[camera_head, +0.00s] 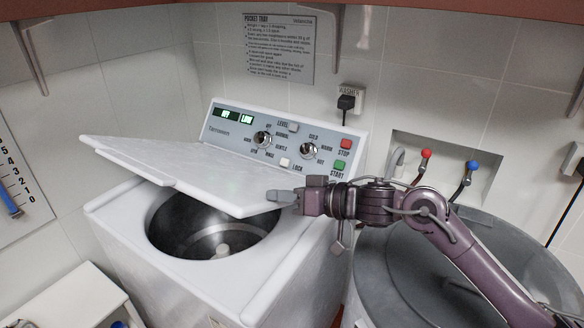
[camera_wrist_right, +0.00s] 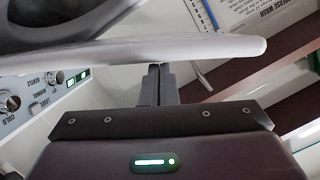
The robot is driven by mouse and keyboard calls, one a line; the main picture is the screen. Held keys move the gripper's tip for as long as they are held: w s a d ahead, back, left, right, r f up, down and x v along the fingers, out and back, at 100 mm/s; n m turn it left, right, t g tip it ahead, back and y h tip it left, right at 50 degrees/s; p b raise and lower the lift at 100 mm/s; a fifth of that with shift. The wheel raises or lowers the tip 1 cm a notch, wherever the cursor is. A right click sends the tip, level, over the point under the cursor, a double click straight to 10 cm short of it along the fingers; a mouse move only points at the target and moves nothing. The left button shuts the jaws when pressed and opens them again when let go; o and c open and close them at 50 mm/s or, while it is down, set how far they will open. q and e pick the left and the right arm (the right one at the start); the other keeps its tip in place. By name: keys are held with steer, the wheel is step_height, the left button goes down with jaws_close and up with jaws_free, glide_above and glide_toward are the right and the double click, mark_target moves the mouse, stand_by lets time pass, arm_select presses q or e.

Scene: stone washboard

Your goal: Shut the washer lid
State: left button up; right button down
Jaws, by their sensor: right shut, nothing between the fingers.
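The washer (camera_head: 300,270) is a white top-loader with its drum opening (camera_head: 200,235) partly visible. Its white lid (camera_head: 180,168) is tilted partway open over the drum, hinged toward the control panel side. My right gripper (camera_head: 279,200) is shut and empty at the lid's right front corner, seemingly touching or very close to it. In the right wrist view the lid (camera_wrist_right: 150,48) crosses just beyond the fingertips (camera_wrist_right: 157,70). My left gripper is not in view.
The control panel (camera_head: 285,140) with knobs and buttons stands behind the lid. A grey round tub (camera_head: 480,265) with red and blue taps (camera_head: 426,154) above it is at the right. A white bench (camera_head: 70,300) is at lower left.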

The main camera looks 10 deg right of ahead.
steer(key=s+a+f+b, duration=0.1)
steer(key=f, duration=0.3)
steer(key=s+a+f+n+b, duration=0.1)
steer(key=f+b, duration=0.1)
steer(key=f, duration=0.1)
steer(key=s+a+f+n+h+b, duration=0.1)
steer(key=f+b, duration=0.1)
steer(key=f, duration=0.2)
steer(key=shift+a+f, duration=0.1)
steer(key=shift+f, duration=0.25)
steer(key=shift+s+a+f+b, duration=0.15)
steer(key=shift+f+b, duration=0.15)
steer(key=shift+f, duration=0.5)
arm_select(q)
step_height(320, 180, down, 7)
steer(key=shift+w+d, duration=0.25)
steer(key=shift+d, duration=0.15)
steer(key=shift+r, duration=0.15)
